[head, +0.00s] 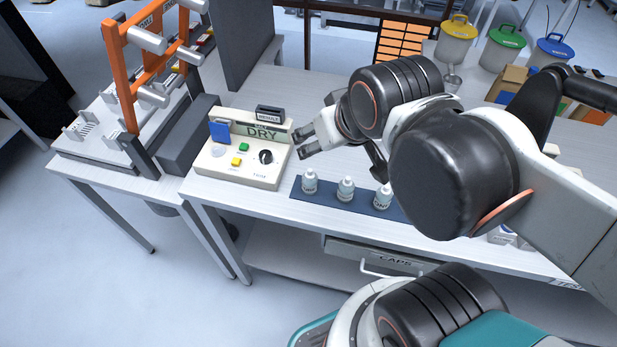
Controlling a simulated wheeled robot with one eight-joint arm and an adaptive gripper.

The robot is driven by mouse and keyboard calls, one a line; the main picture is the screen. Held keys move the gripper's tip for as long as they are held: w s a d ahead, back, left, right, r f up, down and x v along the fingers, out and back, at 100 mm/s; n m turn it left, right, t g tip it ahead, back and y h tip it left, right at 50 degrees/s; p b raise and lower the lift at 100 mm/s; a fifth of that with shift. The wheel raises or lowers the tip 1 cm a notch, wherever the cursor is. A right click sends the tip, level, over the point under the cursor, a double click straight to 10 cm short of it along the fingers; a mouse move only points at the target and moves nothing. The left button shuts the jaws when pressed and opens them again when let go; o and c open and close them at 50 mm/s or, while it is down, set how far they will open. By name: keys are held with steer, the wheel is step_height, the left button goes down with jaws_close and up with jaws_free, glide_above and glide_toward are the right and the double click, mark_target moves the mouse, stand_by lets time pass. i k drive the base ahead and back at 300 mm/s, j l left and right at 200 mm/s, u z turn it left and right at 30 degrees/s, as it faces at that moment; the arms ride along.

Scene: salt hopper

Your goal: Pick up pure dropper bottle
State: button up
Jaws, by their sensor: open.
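Three small white dropper bottles stand upright in a row on a dark blue mat (328,195) near the table's front edge. They are the left bottle (309,182), the middle bottle (346,189) and the right bottle (382,196). Their labels are too small to read, so I cannot tell which one is pure. My gripper (300,143) is open and empty, pointing left.
A cream control box (235,170) marked DRY, with buttons and a knob, stands left of the mat. An orange frame (120,75) stands further left. Lidded buckets (502,48) and a cardboard box (507,83) are at the back right. A CAPS drawer (390,260) is below the tabletop.

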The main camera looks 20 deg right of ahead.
mark_target(310, 179)
steer(key=k+j+z, duration=0.4)
steer(key=k+j, duration=0.2)
steer(key=k+j+z, duration=0.4)
steer(key=k+j, duration=0.2)
steer(key=k, duration=0.15)
